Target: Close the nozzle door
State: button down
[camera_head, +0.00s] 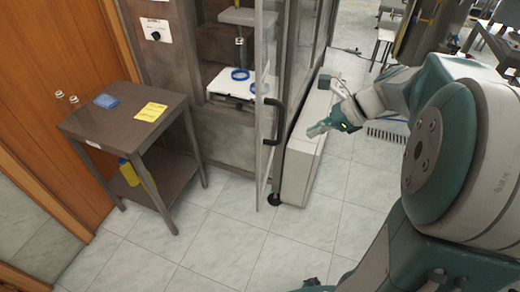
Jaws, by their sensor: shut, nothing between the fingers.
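The nozzle door (265,100) is a tall glass panel in a thin grey frame, and it stands open, swung out from the cabinet toward me. Its dark curved handle (281,122) is on the right face of the panel. My gripper (312,131) is to the right of the door and handle, apart from both, in front of a low pale box. The fingers look closed with nothing in them. Inside the open cabinet, a white platform (225,86) holds blue rings (240,74). The door's upper part is cut off by the picture's top edge.
A brown side table (120,125) with a blue item (106,101) and yellow notes (150,112) stands left of the cabinet. A yellow bottle (129,171) is on its lower shelf. The low pale box (301,165) is right of the door. Tiled floor in front is clear.

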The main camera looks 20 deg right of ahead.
send_near(260, 148)
jog(key=x, duration=0.3)
jog(key=s+x, duration=0.1)
jog(key=x, duration=0.1)
jog(key=shift+w+f, duration=0.1)
jog(key=shift+f, duration=0.5)
jog(key=shift+w+a, duration=0.45)
jog(key=shift+a, duration=0.25)
jog(key=shift+w, duration=0.1)
